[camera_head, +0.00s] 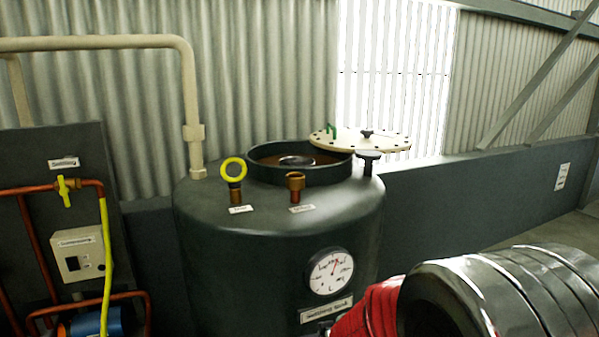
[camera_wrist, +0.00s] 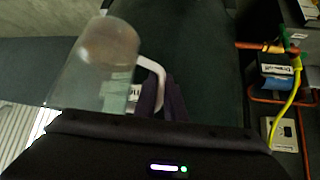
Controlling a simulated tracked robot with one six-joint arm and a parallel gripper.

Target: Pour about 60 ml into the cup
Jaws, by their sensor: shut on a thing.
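A clear, see-through vessel (camera_wrist: 92,75) with a white handle (camera_wrist: 153,78) is in the wrist view, left of centre. A brownish round patch shows at its upper end; I cannot tell whether it is liquid or the vessel's base. My gripper (camera_wrist: 168,100) has dark purple fingers and is shut on the handle. The vessel is over or in front of a dark green surface. No separate cup is clear in either view. My gripper and the vessel are not seen in the head view.
A dark green tank (camera_head: 260,250) has an open round hatch (camera_head: 326,176) with a metallic round thing (camera_head: 296,160) inside. Its cream lid (camera_head: 375,143) is swung aside. A dial gauge (camera_head: 331,272), yellow ring (camera_head: 233,169) and brass fitting (camera_head: 295,184) stand out. Copper pipes (camera_head: 130,295) run left.

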